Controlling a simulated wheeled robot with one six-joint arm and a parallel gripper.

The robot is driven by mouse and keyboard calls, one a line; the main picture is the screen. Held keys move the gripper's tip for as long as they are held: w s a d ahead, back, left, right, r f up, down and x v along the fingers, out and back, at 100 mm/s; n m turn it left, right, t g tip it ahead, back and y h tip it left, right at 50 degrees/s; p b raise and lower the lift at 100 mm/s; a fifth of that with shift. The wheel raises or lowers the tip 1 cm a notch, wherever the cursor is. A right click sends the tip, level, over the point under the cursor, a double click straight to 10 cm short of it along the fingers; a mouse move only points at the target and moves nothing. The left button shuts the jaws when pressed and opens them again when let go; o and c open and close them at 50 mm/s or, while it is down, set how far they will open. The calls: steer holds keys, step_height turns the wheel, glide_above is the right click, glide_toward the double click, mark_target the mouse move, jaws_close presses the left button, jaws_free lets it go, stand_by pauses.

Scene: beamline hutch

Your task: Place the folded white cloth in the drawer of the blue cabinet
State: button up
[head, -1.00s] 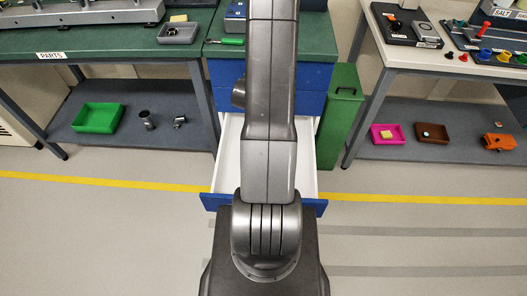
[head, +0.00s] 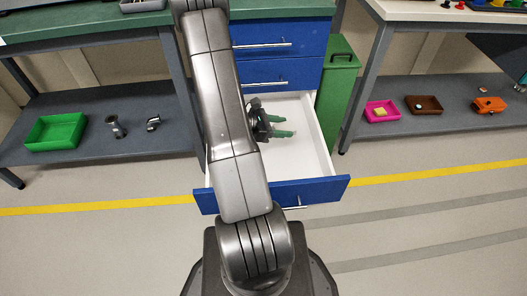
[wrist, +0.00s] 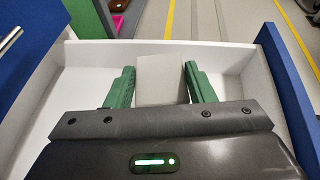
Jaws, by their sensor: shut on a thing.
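The blue cabinet (head: 262,72) has its bottom drawer (head: 321,150) pulled open; the drawer is white inside with a blue front. My gripper (head: 285,126) is over the open drawer, between its side walls as seen from the head. In the wrist view my gripper (wrist: 160,84) has its green fingers shut on the folded white cloth (wrist: 162,80), a pale block between them. The white drawer walls (wrist: 235,60) surround it there. In the head view the cloth is hard to make out against the white drawer. I cannot tell whether it touches the drawer floor.
A tall green bin (head: 338,85) stands right beside the cabinet. A bench shelf at left holds a green tray (head: 57,132) and metal fittings. A shelf at right holds a pink tray (head: 382,111), a brown tray (head: 424,105) and an orange object (head: 489,104).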

steer(key=s+f+m+g+b, duration=0.2)
steer(key=s+f, duration=0.1)
steer(key=f, duration=0.1)
steer(key=b, duration=0.2)
glide_above(281, 165)
step_height(281, 165, down, 5)
steer(key=shift+d+f, duration=0.1)
steer(key=shift+f+b, duration=0.4)
steer(key=shift+f, duration=1.85)
steer(key=shift+f, duration=0.1)
steer(key=o, duration=0.5)
steer(key=shift+f, duration=0.1)
steer(key=o, duration=0.4)
steer(key=shift+o, duration=0.2)
steer(key=shift+r, duration=0.35)
steer(key=p+v, duration=0.3)
steer(key=v, duration=0.9)
steer(key=shift+f, duration=0.15)
